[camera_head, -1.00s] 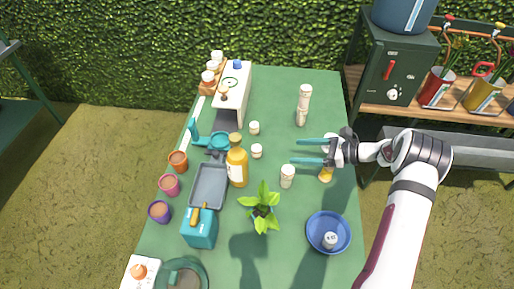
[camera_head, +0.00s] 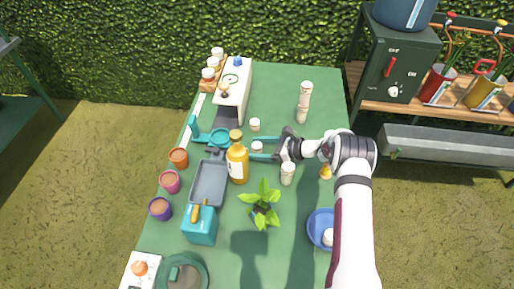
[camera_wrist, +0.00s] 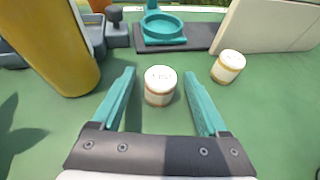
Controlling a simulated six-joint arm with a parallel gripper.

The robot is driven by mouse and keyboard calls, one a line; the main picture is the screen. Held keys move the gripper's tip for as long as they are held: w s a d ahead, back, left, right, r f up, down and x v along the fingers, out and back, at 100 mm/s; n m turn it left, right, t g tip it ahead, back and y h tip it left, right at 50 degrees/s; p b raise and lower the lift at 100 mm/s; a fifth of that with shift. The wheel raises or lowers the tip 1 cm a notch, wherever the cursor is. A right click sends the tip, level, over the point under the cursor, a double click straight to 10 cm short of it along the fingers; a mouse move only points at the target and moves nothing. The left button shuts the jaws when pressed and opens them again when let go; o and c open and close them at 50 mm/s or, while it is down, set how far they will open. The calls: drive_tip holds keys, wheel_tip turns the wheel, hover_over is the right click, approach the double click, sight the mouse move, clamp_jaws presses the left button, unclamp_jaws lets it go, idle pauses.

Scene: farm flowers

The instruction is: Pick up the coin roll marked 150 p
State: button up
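A short white coin roll with tan bands (camera_wrist: 160,86) stands upright on the green table, between the fingertips of my gripper (camera_wrist: 159,76). There is a gap on both sides. Its top carries a mark too blurred to read. The head view also shows this roll (camera_head: 257,147) between the two teal fingers of my gripper (camera_head: 253,148). A second short roll (camera_wrist: 229,66) stands behind and to the right in the wrist view; it also shows in the head view (camera_head: 255,125). My gripper is open, low over the table.
A yellow-orange bottle (camera_head: 237,162) stands close left of my fingers. A taller roll stack (camera_head: 288,173), a potted plant (camera_head: 262,205) and a blue bowl (camera_head: 318,228) are nearer. A teal ring holder (camera_wrist: 162,26) and a white box (camera_wrist: 265,25) lie beyond.

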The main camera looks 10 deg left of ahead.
clamp_jaws()
idle(0.3)
